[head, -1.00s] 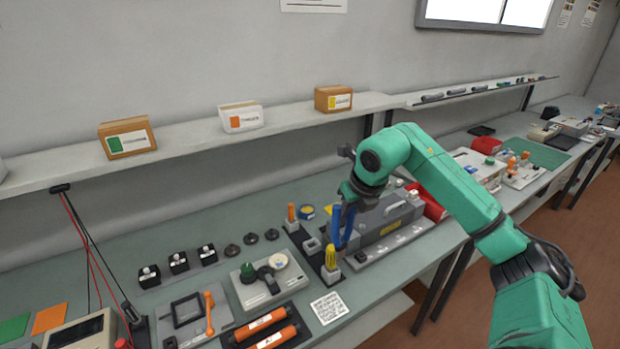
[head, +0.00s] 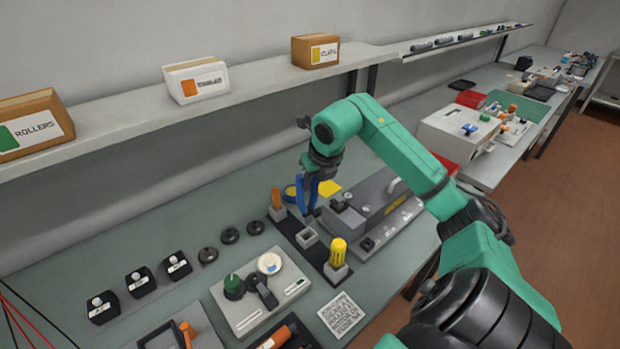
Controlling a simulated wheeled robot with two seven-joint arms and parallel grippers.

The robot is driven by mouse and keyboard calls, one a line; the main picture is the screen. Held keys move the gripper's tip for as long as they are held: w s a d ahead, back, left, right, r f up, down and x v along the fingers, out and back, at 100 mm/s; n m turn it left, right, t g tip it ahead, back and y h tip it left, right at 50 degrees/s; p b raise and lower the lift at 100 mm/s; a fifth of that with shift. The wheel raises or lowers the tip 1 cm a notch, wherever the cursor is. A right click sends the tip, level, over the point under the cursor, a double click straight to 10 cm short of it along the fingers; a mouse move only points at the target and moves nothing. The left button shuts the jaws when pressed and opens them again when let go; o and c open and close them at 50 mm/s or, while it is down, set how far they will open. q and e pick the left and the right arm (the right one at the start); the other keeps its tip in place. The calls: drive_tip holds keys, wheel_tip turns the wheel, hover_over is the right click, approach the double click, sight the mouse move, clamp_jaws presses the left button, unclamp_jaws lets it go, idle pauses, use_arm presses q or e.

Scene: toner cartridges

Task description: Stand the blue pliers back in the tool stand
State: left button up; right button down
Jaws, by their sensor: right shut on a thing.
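My right gripper (head: 316,180) is shut on the blue pliers (head: 301,194) and holds them roughly upright, handles showing. The tool stand (head: 290,237) is a dark strip on the bench with light grey square sockets. Its middle socket (head: 307,237) is empty. The pliers show just above this socket in the picture, apart from it; their exact height and depth over it I cannot tell. An orange-handled tool (head: 276,199) stands in the far socket, and a yellow-handled tool (head: 339,252) in the near one. My left gripper is not in view.
A grey machine (head: 375,205) stands close to the right of the stand. A light plate with a green knob (head: 233,285) and a printed label (head: 341,314) are in front. Shelf boxes (head: 196,80) are above left.

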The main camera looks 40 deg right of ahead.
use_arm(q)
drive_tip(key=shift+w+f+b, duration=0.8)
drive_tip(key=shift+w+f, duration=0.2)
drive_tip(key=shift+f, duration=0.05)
use_arm(e)
drive_tip(key=x, duration=0.3)
drive_tip(key=shift+s+f, duration=0.3)
drive_tip(key=shift+f, duration=0.1)
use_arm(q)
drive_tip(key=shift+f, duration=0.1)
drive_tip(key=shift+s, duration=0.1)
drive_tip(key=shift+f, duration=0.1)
use_arm(e)
drive_tip(key=shift+f, duration=0.1)
